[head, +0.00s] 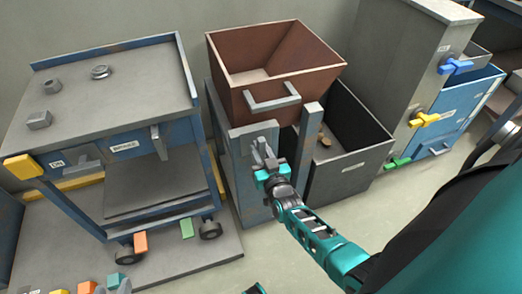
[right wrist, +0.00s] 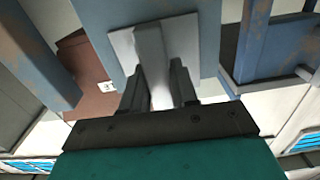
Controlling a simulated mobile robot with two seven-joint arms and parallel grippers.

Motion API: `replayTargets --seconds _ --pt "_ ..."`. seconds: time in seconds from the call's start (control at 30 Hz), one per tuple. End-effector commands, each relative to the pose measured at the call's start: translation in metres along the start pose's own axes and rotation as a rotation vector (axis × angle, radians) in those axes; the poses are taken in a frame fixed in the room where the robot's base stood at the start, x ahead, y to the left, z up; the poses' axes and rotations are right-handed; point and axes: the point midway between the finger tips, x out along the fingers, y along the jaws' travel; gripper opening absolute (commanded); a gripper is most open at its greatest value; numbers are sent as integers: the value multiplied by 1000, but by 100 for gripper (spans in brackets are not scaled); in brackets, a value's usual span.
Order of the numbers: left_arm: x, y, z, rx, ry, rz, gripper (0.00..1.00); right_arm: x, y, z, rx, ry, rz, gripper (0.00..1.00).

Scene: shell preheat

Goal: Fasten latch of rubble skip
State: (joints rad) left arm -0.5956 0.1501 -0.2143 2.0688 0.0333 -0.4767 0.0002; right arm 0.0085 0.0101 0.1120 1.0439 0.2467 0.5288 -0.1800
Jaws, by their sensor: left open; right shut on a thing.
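The rubble skip, a brown open-topped bin (head: 290,85) with a grey bar handle, sits tilted on a blue-grey stand (head: 243,165). The latch (head: 258,146), a small grey lever, is on the front of the stand below the skip. My right gripper (head: 265,158) is shut on this latch. In the right wrist view, the grey lever (right wrist: 149,45) stands on a pale plate (right wrist: 186,38), between the fingers of my right gripper (right wrist: 158,88). The fingers hide part of the lever. A small teal part of my left gripper (head: 256,288) shows at the bottom edge, mostly cut off, away from the latch.
A dark open bin (head: 350,165) stands right of the stand, with small brown lumps inside. A blue wheeled cart (head: 115,90) stands at left on a grey platform. A grey cabinet with coloured handles (head: 410,60) is at right.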

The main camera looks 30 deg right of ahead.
Motion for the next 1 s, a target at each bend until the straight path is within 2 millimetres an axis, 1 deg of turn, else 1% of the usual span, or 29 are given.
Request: replayTargets --seconds 0.2,0.6,0.63,0.83,1.0 --pt "0 1 -3 -6 4 0 45 0 0 -1 -38 1 0 0" --pt "1 1 -4 -3 7 0 45 1 0 -1 -45 2 -1 0" --pt "1 0 -4 -3 7 0 45 1 0 -1 -44 2 -1 30" --pt "0 -1 -4 4 5 0 45 0 0 0 -42 1 0 49" --pt "0 -1 -3 7 4 0 45 0 0 0 -41 1 0 49"
